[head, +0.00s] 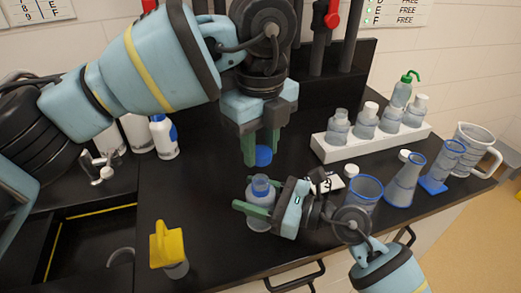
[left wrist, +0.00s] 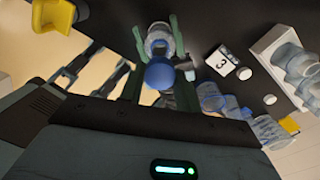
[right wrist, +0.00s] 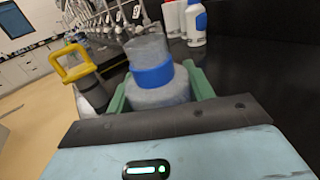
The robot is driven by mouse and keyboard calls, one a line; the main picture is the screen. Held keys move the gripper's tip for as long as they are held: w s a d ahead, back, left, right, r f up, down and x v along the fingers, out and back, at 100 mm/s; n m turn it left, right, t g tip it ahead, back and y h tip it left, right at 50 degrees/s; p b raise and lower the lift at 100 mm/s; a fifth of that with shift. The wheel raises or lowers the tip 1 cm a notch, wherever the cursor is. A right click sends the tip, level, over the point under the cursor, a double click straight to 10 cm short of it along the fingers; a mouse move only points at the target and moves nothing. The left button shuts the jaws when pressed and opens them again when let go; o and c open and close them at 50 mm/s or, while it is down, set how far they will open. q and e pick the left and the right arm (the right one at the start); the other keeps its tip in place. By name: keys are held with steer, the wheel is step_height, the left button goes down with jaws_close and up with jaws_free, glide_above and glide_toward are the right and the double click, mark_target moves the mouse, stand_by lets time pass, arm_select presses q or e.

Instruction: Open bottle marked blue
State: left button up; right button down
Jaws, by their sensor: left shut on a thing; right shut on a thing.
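A clear bottle with a blue band around its neck (head: 259,192) stands upright on the black bench, its mouth uncovered. It also shows in the right wrist view (right wrist: 155,85). My right gripper (head: 254,203) is shut on the bottle's body, one green finger on each side. A round blue cap (head: 263,156) is apart from the bottle, just above it. My left gripper (head: 262,148) points down and is shut on the cap. The cap also shows in the left wrist view (left wrist: 160,74), partly covering the bottle behind it.
A white rack (head: 335,151) with several bottles stands at the back right. Blue-marked glassware, including a beaker (head: 363,192) and a flask (head: 405,180), stands right of the bottle. A yellow-topped item (head: 167,245) is at the front left, beside a sink (head: 90,245).

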mark_target(260, 150)
steer(key=shift+c, duration=2.4)
jaws_free()
steer(key=shift+d, duration=0.1)
arm_select(q)
step_height(260, 150, down, 3)
steer(key=shift+w+f+b, duration=0.15)
steer(key=shift+b, duration=0.55)
arm_select(e)
steer(key=v, duration=1)
steer(key=shift+s+d+f, duration=0.15)
steer(key=shift+d+f, duration=0.05)
steer(key=shift+d, duration=0.1)
arm_select(q)
steer(key=shift+f, duration=0.2)
arm_select(e)
steer(key=shift+s+d+r, duration=0.2)
steer(key=shift+d, duration=0.35)
